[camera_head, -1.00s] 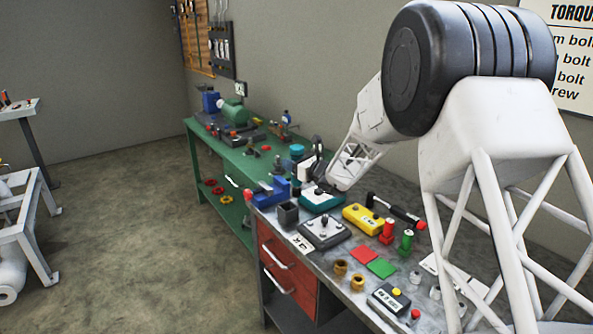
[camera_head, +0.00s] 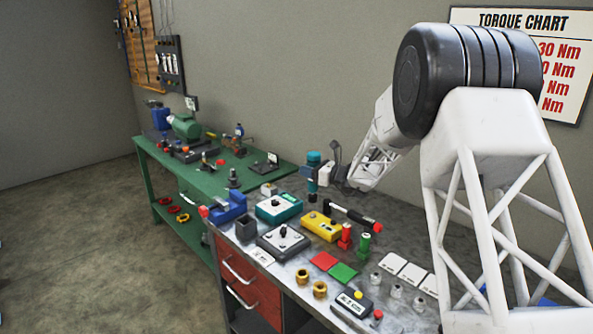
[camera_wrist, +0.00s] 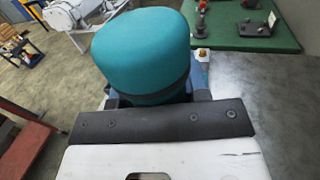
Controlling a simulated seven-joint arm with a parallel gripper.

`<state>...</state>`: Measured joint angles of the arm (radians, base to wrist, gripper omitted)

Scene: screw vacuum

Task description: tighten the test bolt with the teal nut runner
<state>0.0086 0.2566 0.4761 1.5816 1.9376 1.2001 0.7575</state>
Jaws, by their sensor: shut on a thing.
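The teal nut runner (camera_head: 313,160) is upright, with a teal top and a darker lower body. My gripper (camera_head: 324,177) is shut on it, behind the teal box (camera_head: 278,208). In the wrist view, the nut runner's rounded teal head (camera_wrist: 143,50) fills the space beyond the dark bar of my gripper, and its lower end is hidden. A grey plate (camera_head: 270,247) with small upright parts lies at the bench's front left. I cannot tell for sure which part is the test bolt.
A yellow box (camera_head: 321,227), a black-handled tool (camera_head: 352,214), red (camera_head: 345,236) and green (camera_head: 364,246) cylinders and a blue vise (camera_head: 229,207) crowd the metal bench. A green bench (camera_head: 250,160) stands behind at the left. The torque chart (camera_head: 525,60) hangs on the wall.

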